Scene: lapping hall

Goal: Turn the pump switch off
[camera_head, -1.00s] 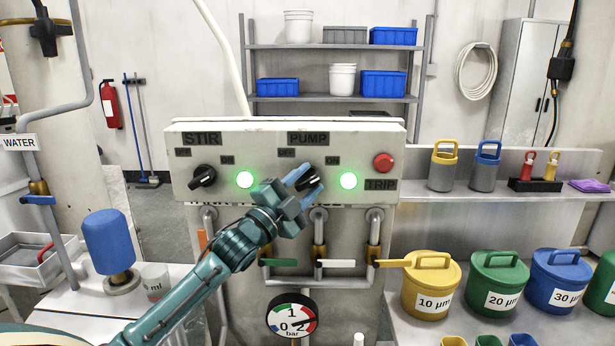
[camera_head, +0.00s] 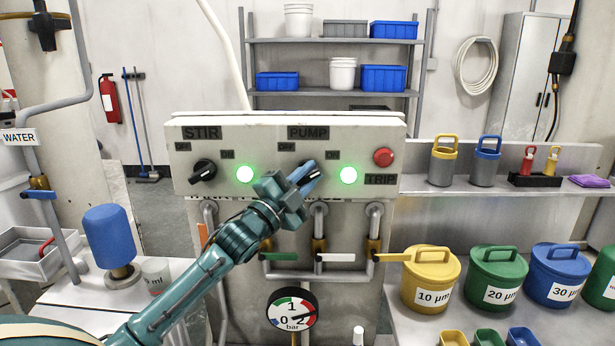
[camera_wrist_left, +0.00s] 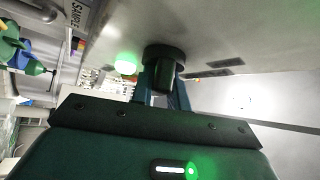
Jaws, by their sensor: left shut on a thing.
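The pump switch (camera_head: 307,164) is a black rotary knob under the PUMP label on the grey-white panel (camera_head: 270,188). My left gripper (camera_head: 310,174) reaches it from below left, with its blue fingers shut on the knob and hiding most of it. In the left wrist view the dark knob (camera_wrist_left: 165,66) sits between the fingers, against the panel. The knob's pointing direction is hard to tell behind the fingers. The green pump lamp (camera_head: 348,175) to its right is lit. My right gripper is not in view.
The stir switch (camera_head: 203,172) and its lit green lamp (camera_head: 245,174) are left of the gripper. A red trip button (camera_head: 383,157) is at the panel's right. Valve levers (camera_head: 335,257) and a pressure gauge (camera_head: 292,309) are below the panel.

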